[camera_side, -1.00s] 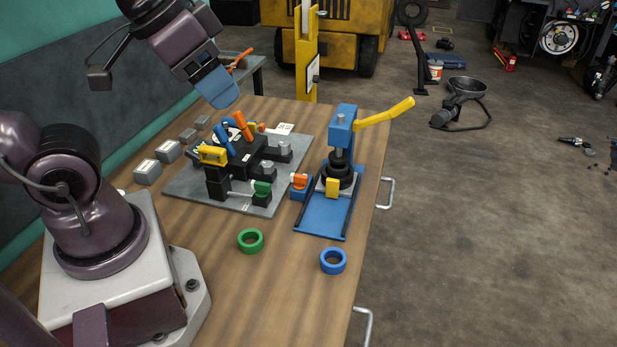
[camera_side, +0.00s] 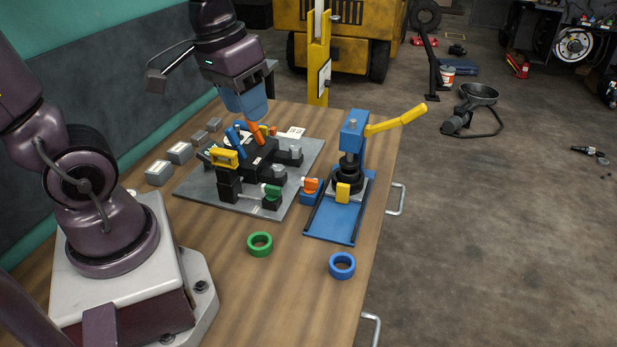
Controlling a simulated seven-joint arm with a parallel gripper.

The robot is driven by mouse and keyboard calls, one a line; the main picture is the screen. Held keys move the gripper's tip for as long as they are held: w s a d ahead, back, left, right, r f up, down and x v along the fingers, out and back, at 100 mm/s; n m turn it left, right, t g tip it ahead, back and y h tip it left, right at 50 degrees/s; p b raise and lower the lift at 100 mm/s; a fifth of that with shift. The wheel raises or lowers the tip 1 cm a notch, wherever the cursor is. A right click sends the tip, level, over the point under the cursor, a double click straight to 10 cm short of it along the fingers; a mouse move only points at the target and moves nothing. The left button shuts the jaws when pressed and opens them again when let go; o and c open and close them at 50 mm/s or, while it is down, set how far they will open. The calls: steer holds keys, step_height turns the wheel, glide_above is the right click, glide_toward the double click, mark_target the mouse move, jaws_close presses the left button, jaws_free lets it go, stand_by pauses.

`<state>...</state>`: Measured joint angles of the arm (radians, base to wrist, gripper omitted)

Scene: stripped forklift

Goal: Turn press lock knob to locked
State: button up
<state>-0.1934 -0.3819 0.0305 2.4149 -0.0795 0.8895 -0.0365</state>
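The blue press (camera_side: 353,135) stands at the right of the table on a blue base, with a yellow lever (camera_side: 398,119) pointing up to the right. An orange knob (camera_side: 311,185), which looks like the press lock knob, sits on a small blue block at the left of the press base. Its exact setting is too small to tell. My gripper (camera_side: 250,112) points down above the clamp fixture at the back left of the press, well apart from the knob. Its blue end is close to an orange handle (camera_side: 256,133); I cannot tell whether they touch. Its finger opening is not visible.
The grey fixture plate (camera_side: 212,196) holds black blocks, a yellow handle (camera_side: 224,158) and a green knob (camera_side: 271,190). A green ring (camera_side: 259,244) and a blue ring (camera_side: 342,265) lie on the table in front. Grey blocks (camera_side: 179,152) line the left.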

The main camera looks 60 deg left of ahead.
steer(key=w+a+f+n+g+h, duration=0.1)
steer(key=w+a+f+n+h, duration=0.1)
steer(key=w+a+f+n, duration=0.45)
steer(key=n+t+h, duration=0.1)
steer(key=n+t, duration=0.1)
steer(key=n, duration=1.5)
glide_toward(309, 180)
steer(key=x, duration=0.9)
steer(key=shift+w+f, duration=0.1)
steer(key=shift+c, duration=0.4)
jaws_close()
